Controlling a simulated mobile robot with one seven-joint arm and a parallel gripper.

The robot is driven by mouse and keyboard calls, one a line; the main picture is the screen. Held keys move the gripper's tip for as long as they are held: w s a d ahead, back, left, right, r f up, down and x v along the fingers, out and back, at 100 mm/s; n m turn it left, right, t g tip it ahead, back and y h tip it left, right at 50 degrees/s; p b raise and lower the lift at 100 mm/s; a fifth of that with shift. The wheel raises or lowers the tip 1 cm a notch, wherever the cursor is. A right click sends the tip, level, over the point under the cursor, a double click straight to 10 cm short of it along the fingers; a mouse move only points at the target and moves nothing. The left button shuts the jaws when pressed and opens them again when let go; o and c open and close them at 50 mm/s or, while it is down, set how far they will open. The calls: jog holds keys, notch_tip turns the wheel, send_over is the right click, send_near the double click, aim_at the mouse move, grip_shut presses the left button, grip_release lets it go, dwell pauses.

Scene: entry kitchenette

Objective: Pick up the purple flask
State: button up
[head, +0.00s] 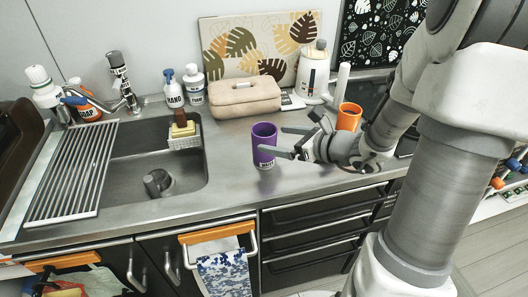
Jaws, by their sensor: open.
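The purple flask (264,138) is an open-topped cylinder with a pale label near its base. It stands upright on the grey counter, right of the sink. My gripper (279,140) reaches in from the right with its two fingers apart. One finger lies in front of the flask's lower right side and the other is near its upper right rim. I cannot tell whether either finger touches it. The flask's right side is partly hidden by the near finger.
An orange cup (349,117) stands behind my gripper. A beige case (245,97) lies behind the flask. The sink (135,152) with a drying rack (72,172) is on the left. The counter in front of the flask is clear.

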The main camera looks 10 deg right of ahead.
aim_at(255, 133)
jog(key=b+x, duration=0.1)
jog(key=x, duration=0.7)
jog(key=shift+w, duration=0.35)
jog(key=shift+r, duration=0.1)
jog(key=c, duration=1.4)
